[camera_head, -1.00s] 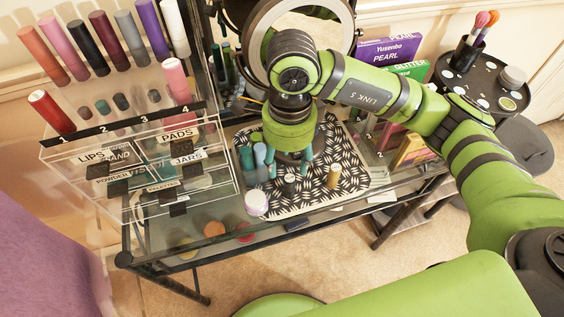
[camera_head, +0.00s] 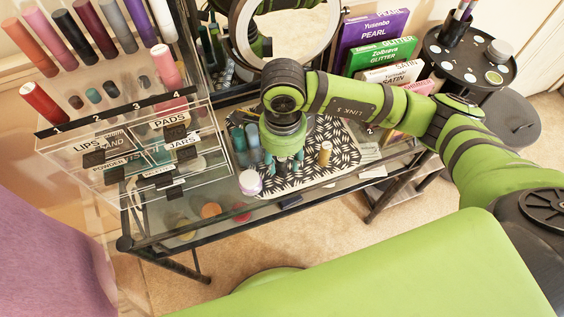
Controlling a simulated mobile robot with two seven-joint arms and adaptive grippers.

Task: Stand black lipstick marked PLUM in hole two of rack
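The clear rack (camera_head: 130,112) stands at the left, its black strip numbered 1 to 4. A red tube (camera_head: 45,105) stands at number 1 and a pink tube (camera_head: 165,65) at number 4. Nothing tall stands at 2 or 3. My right gripper (camera_head: 284,160) points down over the patterned tray (camera_head: 345,150), its teal fingers apart on either side of a small dark tube (camera_head: 283,168). The tube is mostly hidden and contact cannot be seen. No PLUM marking is readable. My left gripper is out of view.
A gold tube (camera_head: 325,153) stands right of the gripper and a white-lidded jar (camera_head: 250,183) at front left. Blue-teal tubes (camera_head: 245,138) stand left of it. A round mirror (camera_head: 290,30) is behind. Boxes (camera_head: 375,40) and a round black tray (camera_head: 470,50) lie right.

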